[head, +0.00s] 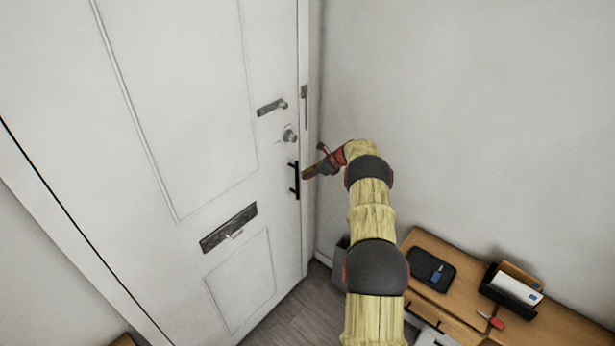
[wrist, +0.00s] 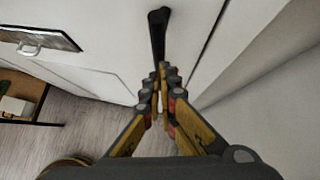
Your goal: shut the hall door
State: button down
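The white panelled hall door (head: 190,120) fills the left of the head view. Its right edge lies close to the frame; I cannot tell whether it is fully shut. My gripper (head: 308,174) is just right of the pull handle. In the wrist view, my gripper's (wrist: 162,72) fingers meet at the tips, with the black handle (wrist: 158,32) just beyond them. The tips hide its lower end, so contact is unclear.
A letter slot (head: 229,228) is lower on the door. A wooden cabinet (head: 420,240) at lower right holds a black tray (head: 432,270), a letter holder (head: 490,285) and a red item (head: 491,319). A grey bin (head: 341,258) stands beside it. Bare floor (head: 290,317) lies before the door.

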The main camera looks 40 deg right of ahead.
jog(key=s+d+f+v, duration=0.1)
jog(key=f+v, duration=0.1)
jog(key=v, duration=0.9)
jog(key=shift+s+r, duration=0.25)
jog(key=shift+s, duration=0.3)
jog(key=s+a+f+n+g, duration=0.3)
jog(key=s+a+f+n, duration=0.35)
jog(key=s+n, duration=0.2)
jog(key=s+a+r+n+h+b, duration=0.1)
jog(key=s+a+r+n+b, duration=0.3)
jog(key=s+a, duration=0.5)
jog(key=s+a+r+n+h+b, duration=0.1)
jog(key=s+a+r+n+b, duration=0.4)
jog(key=a, duration=1.7)
jog(key=s+a+r+n+h+b, duration=0.1)
jog(key=s+a+r+n+b, duration=0.4)
jog(key=s+a+r+n, duration=0.4)
jog(key=s+a+n, duration=0.4)
jog(key=a+n, duration=0.1)
jog(key=a, duration=0.2)
jog(key=shift+s, duration=0.4)
